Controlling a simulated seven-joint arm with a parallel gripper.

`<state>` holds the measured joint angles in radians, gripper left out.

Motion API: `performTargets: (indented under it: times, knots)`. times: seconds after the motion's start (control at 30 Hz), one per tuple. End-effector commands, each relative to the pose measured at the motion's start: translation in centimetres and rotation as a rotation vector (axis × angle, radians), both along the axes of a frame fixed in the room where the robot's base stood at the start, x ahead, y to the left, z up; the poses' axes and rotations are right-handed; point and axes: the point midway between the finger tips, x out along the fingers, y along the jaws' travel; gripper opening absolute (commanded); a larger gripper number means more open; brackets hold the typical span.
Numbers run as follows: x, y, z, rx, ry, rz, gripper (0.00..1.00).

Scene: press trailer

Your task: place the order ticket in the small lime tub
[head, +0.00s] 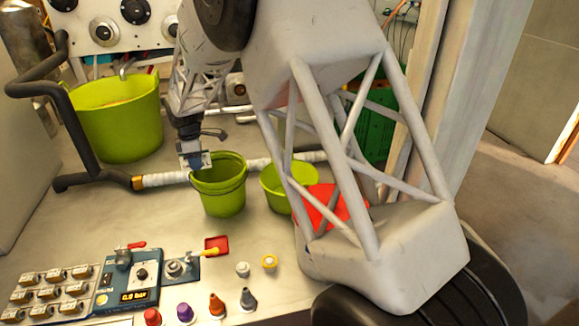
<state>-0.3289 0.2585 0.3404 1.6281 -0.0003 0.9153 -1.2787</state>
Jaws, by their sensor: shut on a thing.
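My gripper (194,167) points down just above the left rim of the middle lime tub (222,198). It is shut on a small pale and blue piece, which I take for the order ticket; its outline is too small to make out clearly. A lower lime tub (274,192) stands to the right, partly hidden behind my arm. A much larger lime tub (118,125) stands at the back left. The low right tub looks like the smallest of the three. I see no other ticket on the bench.
A dark bent pipe with a white-wrapped stretch (165,179) runs behind the middle tub. A red tray (332,205) lies behind my arm.

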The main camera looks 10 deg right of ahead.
Motion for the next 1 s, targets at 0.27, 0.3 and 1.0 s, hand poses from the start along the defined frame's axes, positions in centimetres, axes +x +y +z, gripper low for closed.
performTargets:
  times: [0.27, 0.3, 1.0]
  knots:
    - [1.5, -7.9, 0.0, 0.000, 0.000, -0.014, 0.10]
    - [1.6, -9.0, 0.0, 0.000, 0.000, -0.015, 0.10]
    - [1.7, -26.6, 0.0, 0.000, 0.001, -0.036, 0.10]
